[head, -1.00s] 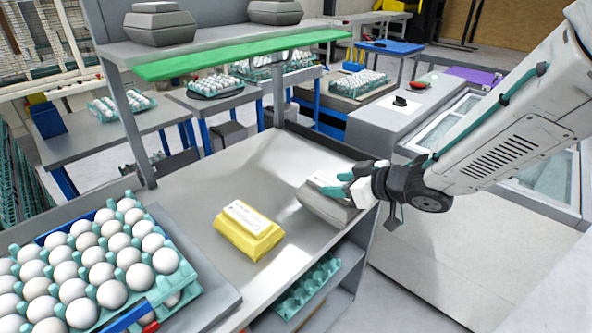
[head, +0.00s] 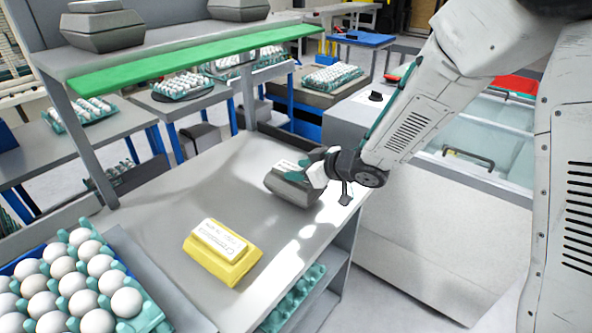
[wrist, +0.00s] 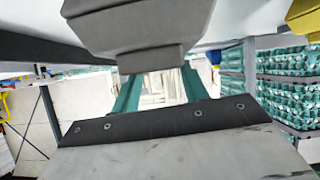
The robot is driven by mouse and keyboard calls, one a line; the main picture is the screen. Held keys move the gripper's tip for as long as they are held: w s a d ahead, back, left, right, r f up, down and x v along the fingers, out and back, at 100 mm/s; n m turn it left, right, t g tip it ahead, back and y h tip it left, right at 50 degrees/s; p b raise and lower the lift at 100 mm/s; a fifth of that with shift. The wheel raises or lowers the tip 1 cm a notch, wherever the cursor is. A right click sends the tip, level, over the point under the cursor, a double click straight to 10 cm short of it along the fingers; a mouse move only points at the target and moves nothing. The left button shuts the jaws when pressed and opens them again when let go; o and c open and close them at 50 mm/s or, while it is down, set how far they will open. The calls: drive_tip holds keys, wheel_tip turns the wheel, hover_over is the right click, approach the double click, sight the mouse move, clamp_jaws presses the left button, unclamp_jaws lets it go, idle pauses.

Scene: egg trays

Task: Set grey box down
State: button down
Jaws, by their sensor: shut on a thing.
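The grey box (head: 290,186) is at the right part of the grey worktable (head: 170,225), with a white label on top. My gripper (head: 322,167) is shut on its right side, and the fingers partly hide it. In the wrist view the grey box (wrist: 140,25) fills the top middle, above the teal fingers (wrist: 157,90) of my gripper. The box looks slightly tilted in the head view. I cannot tell whether its underside touches the tabletop.
A yellow box (head: 222,252) with a white label lies on the table left of the grey box. A tray of eggs (head: 140,318) stands at the lower left. More grey boxes (head: 102,30) sit on the shelf above. Bare tabletop lies between the yellow and grey boxes.

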drive_tip(key=shift+w+f, duration=0.15)
drive_tip(key=shift+f, duration=0.3)
drive_tip(key=c, duration=0.7)
unclamp_jaws()
drive_tip(key=shift+f, duration=0.15)
drive_tip(key=shift+c, duration=0.2)
